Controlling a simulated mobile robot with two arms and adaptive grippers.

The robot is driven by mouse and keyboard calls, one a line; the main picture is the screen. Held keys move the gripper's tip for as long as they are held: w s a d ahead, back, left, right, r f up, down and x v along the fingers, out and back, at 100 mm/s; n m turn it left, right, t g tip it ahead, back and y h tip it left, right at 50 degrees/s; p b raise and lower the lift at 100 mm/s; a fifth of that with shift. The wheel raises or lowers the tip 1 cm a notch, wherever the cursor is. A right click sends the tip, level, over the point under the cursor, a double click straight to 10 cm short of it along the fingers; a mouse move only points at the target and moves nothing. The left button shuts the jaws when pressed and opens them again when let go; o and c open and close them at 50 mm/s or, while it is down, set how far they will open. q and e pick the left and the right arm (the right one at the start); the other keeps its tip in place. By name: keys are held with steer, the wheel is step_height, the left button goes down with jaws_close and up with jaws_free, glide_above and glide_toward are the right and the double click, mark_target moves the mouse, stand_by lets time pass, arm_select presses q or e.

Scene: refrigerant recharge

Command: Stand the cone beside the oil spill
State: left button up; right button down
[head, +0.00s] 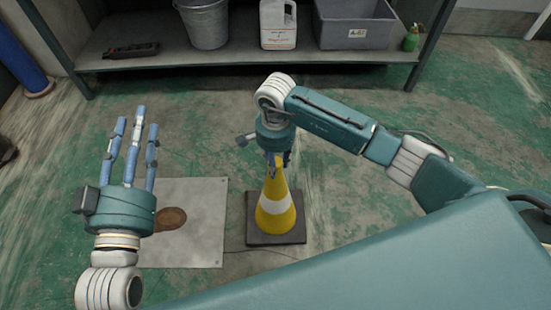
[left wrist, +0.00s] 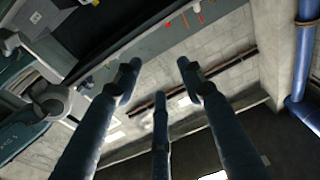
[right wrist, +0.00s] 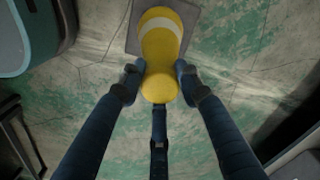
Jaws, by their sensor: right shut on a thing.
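A yellow cone (head: 276,208) with a white band and a dark square base stands upright on the floor, just right of a metal plate (head: 210,230). A brown oil spill (head: 171,218) lies on the plate, partly hidden by my left gripper. My right gripper (head: 276,162) is at the cone's top from above, shut on it. In the right wrist view the fingers close around the cone's yellow tip (right wrist: 159,88). My left gripper (head: 133,130) is open and empty, fingers spread and pointing up, left of the spill. The left wrist view shows its fingers apart with nothing between them.
A low shelf (head: 240,73) stands at the back, with a metal bucket (head: 205,22), a white jug (head: 278,25), a grey bin (head: 355,25) and a green bottle (head: 411,40). A blue cylinder (head: 22,60) stands at far left. The floor between shelf and cone is clear.

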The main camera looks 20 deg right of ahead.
arm_select(q)
steer(key=shift+s+r, duration=0.1)
steer(key=shift+r, duration=0.35)
arm_select(e)
steer(key=shift+w+f, duration=0.1)
arm_select(q)
steer(key=shift+r+t, duration=0.3)
steer(key=shift+t, duration=0.1)
arm_select(e)
steer(key=shift+f, duration=0.1)
steer(key=c, duration=1.2)
jaws_free()
steer(key=shift+f, duration=0.1)
arm_select(q)
steer(key=shift+s+r, duration=0.1)
steer(key=shift+d, duration=0.1)
